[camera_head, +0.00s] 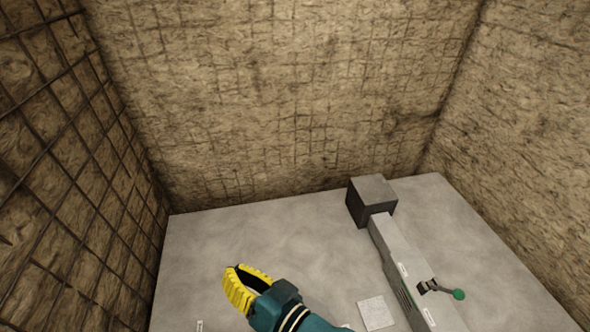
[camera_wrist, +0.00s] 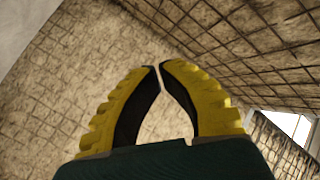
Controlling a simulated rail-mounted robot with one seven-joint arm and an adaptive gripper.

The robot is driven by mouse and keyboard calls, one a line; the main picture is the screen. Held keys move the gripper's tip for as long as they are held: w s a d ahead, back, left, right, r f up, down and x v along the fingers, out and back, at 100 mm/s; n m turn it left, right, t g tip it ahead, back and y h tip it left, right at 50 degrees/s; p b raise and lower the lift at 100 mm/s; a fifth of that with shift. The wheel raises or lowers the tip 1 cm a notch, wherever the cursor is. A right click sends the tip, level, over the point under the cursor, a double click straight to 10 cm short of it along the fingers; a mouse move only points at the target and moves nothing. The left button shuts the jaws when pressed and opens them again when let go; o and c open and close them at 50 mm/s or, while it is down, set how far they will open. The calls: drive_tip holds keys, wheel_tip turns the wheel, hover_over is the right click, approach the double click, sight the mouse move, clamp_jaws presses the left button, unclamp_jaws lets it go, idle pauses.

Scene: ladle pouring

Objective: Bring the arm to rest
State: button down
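My gripper (camera_head: 235,268) has yellow ribbed fingers with dark inner faces and a teal body. It is over the left-middle part of the grey table (camera_head: 220,234), pointing up and left in the head view. In the wrist view the two fingertips (camera_wrist: 160,66) come together, with a narrow gap behind them. Nothing is held between the fingers. No ladle is seen in either view.
A long grey bar-shaped fixture (camera_head: 398,258) lies on the table at right, with a dark block (camera_head: 371,202) at its far end. A lever with a green knob (camera_head: 459,294) sticks out to its right. A pale square plate (camera_head: 376,312) lies left of it. Rough walls enclose the table.

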drive_tip(key=w+d+r+t+h+p, duration=0.2)
drive_tip(key=d+r+t+h, duration=0.15)
drive_tip(key=r, duration=1.15)
drive_tip(key=s+d+r+m+t+h+p, duration=0.1)
drive_tip(key=s+d+r+t+h+p, duration=0.1)
drive_tip(key=s+d+r+t+h, duration=0.45)
drive_tip(key=s+d+r+m+t+h+p, duration=0.15)
drive_tip(key=d+r+h, duration=0.25)
drive_tip(key=d+r, duration=0.65)
wheel_tip(320, 180, up, 38)
drive_tip(key=a+p, duration=0.2)
drive_tip(key=p, duration=3.3)
drive_tip(key=shift+w+a+f+y, duration=0.2)
drive_tip(key=shift+w+a+y, duration=0.15)
drive_tip(key=shift+w, duration=0.1)
drive_tip(key=shift+m+t, duration=0.25)
